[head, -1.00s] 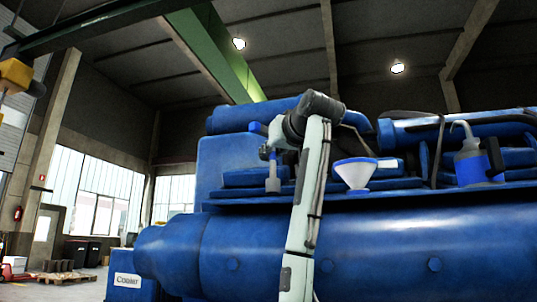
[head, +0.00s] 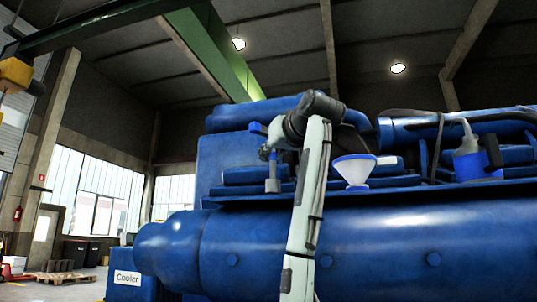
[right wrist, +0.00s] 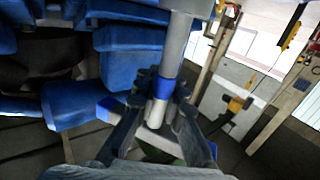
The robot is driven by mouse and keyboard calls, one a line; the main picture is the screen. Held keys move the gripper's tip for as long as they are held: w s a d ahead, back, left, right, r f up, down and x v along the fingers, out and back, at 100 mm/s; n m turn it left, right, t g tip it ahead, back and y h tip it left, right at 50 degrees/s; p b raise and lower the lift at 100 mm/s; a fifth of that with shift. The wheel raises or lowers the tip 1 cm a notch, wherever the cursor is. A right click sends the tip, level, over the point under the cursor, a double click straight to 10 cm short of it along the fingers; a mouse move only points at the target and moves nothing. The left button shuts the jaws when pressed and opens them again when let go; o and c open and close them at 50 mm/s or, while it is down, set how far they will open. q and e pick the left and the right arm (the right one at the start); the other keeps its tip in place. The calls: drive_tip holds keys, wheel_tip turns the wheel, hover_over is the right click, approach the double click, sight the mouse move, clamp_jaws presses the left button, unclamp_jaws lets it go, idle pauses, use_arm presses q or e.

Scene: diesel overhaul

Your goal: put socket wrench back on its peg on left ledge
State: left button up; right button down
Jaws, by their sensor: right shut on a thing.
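My right gripper (head: 267,153) is at the end of my raised right arm, in front of the left part of the blue engine. It is shut on the socket wrench (head: 272,175), a grey tool that hangs upright below the fingers in the head view. In the right wrist view, my right gripper's fingers (right wrist: 162,95) close around the wrench's grey shaft (right wrist: 176,45) at a blue band. I cannot make out the peg, and I cannot tell whether the wrench's lower end touches the ledge (head: 225,200). My left gripper is not in view.
A white and blue funnel (head: 355,171) stands on the ledge right of my arm. A blue oil can (head: 474,160) stands farther right. Blue engine parts (head: 230,160) rise close behind my gripper. Blue blocks (right wrist: 72,104) lie close left of the fingers in the wrist view.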

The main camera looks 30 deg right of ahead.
drive_tip(key=shift+f+b, duration=0.5)
drive_tip(key=shift+f, duration=0.2)
drive_tip(key=c, duration=1.6)
unclamp_jaws()
drive_tip(key=shift+o, duration=0.6)
drive_tip(key=o, duration=0.5)
wheel_tip(320, 180, up, 9)
drive_tip(key=p, duration=0.3)
